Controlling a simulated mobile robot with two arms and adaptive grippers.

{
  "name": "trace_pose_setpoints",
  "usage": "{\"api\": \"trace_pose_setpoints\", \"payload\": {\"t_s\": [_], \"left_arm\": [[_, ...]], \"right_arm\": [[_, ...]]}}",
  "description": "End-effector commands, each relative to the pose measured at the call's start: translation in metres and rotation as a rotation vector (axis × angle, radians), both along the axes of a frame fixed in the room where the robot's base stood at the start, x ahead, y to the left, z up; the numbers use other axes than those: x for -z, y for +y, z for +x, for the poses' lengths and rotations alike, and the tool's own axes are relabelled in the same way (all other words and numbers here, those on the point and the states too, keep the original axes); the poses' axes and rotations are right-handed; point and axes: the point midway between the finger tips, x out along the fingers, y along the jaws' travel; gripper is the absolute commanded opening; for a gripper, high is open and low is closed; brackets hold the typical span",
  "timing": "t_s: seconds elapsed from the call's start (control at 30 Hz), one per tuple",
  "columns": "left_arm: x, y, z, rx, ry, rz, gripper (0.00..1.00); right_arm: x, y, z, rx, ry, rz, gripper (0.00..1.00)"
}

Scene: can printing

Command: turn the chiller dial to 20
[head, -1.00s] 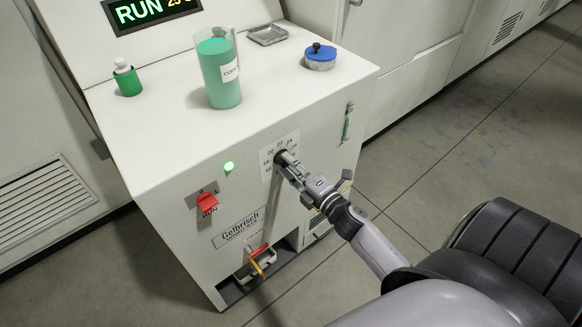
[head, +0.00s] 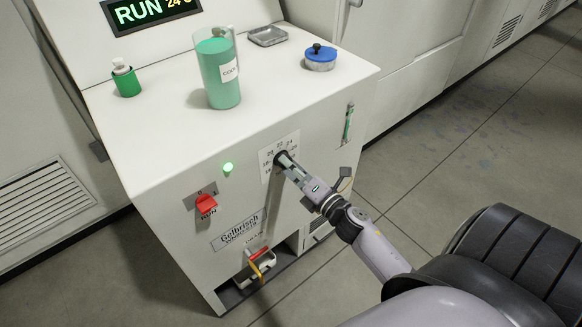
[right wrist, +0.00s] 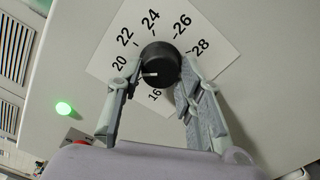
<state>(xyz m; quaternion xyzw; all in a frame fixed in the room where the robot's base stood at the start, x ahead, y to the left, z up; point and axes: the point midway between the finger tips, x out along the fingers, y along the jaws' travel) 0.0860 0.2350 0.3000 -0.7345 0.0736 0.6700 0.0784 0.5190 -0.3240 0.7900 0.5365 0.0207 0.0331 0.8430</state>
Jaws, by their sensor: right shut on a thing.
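The chiller dial (right wrist: 161,58) is a round black knob on a white scale plate (right wrist: 218,45). In the right wrist view its white pointer line points left and slightly down, toward the left finger, just below the 20. The 18 is hidden there. The dial is mostly hidden by the gripper in the head view. My right gripper (head: 285,163) is shut on the dial, with one finger on each side of it in the right wrist view (right wrist: 162,72). The chiller display (head: 150,10) reads RUN and about 24. My left gripper is out of view.
A green lamp (head: 228,167) glows left of the dial, above a red switch (head: 206,203) marked RUN. Floor to the right is clear.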

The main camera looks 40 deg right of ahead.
Motion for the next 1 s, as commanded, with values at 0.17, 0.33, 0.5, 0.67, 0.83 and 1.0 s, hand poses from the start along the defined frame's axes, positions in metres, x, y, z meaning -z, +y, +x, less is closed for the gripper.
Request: {"api": "trace_pose_setpoints", "payload": {"t_s": [0.17,0.33,0.5,0.67,0.83,1.0], "left_arm": [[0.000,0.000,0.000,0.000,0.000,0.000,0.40],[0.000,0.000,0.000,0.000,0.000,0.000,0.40],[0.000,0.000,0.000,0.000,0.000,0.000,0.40],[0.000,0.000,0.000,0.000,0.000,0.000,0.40],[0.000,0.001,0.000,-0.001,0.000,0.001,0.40],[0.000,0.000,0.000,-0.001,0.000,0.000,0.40]], "right_arm": [[0.001,0.001,0.000,-0.001,0.003,0.001,0.34],[0.001,0.000,0.000,-0.001,0.002,0.001,0.46],[0.001,0.000,0.000,0.000,0.001,0.001,0.54],[0.000,0.000,0.000,-0.001,0.001,0.001,0.54],[0.001,0.000,-0.005,0.000,0.001,0.002,0.54],[0.002,-0.002,-0.032,0.002,0.005,0.003,0.54]]}}
